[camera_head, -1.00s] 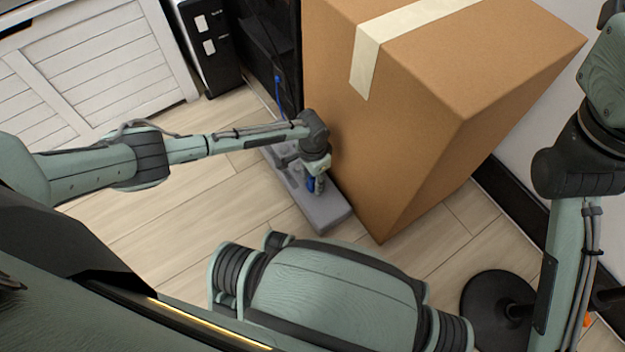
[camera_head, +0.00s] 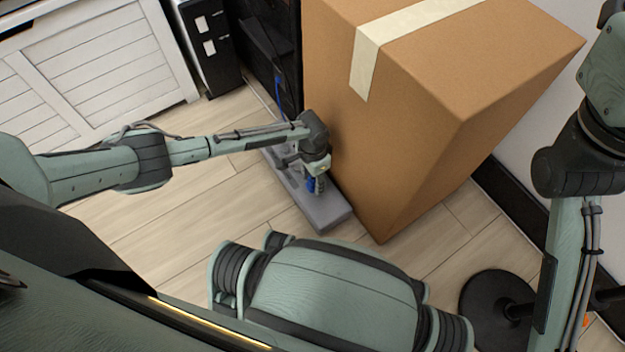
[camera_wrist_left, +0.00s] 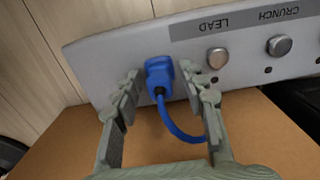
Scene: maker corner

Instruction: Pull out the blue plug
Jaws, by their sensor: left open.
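The blue plug (camera_wrist_left: 159,77) sits in the side of a grey pedal-like unit (camera_wrist_left: 135,48) in the left wrist view, with its blue cable (camera_wrist_left: 180,130) curving away to the lower right. My left gripper (camera_wrist_left: 163,90) is open, with one finger on each side of the plug and visible gaps between. In the head view my left gripper (camera_head: 316,184) is over the grey unit (camera_head: 325,211), and the blue plug (camera_head: 310,185) shows only partly beside the fingers. My right arm runs down the right edge of the head view; its gripper is out of sight.
A tall cardboard box (camera_head: 400,130) stands right against the grey unit. A black cabinet (camera_head: 270,50) is behind, with a blue cable (camera_head: 278,90) hanging by it. Knobs (camera_wrist_left: 279,45) stick up near the plug. A black round base (camera_head: 490,308) stands at lower right. Floor at left is clear.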

